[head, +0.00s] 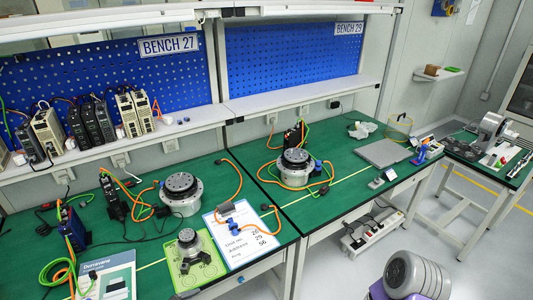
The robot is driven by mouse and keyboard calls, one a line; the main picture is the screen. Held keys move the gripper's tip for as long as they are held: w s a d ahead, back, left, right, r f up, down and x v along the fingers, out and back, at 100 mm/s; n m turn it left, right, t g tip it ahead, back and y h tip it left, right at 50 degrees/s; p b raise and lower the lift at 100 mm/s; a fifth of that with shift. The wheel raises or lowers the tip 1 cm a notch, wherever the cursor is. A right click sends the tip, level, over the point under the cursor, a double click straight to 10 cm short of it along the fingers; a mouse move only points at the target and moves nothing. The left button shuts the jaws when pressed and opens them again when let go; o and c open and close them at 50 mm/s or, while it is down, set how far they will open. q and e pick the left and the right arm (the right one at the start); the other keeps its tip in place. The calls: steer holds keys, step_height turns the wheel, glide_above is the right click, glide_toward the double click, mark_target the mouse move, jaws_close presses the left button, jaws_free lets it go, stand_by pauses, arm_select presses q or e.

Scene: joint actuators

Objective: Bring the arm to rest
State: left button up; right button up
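Neither of my grippers shows in the head view, and no arm is clearly seen. Round silver joint actuators with dark tops stand on the green benches. One actuator (181,193) is on the left bench. A smaller actuator (189,243) sits on a light green plate (206,272) near the front edge. Another actuator (295,168) is on the right bench, with an orange cable around it. A white printed sheet (250,245) lies by the front edge with blue connectors (232,226) on it.
Drive units (90,120) line the left shelf. A booklet (106,279) lies front left. A grey plate (382,153) lies on the right bench. A side table (492,150) stands far right. A grey and purple object (415,276) is at lower right. Floor between is mostly clear.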

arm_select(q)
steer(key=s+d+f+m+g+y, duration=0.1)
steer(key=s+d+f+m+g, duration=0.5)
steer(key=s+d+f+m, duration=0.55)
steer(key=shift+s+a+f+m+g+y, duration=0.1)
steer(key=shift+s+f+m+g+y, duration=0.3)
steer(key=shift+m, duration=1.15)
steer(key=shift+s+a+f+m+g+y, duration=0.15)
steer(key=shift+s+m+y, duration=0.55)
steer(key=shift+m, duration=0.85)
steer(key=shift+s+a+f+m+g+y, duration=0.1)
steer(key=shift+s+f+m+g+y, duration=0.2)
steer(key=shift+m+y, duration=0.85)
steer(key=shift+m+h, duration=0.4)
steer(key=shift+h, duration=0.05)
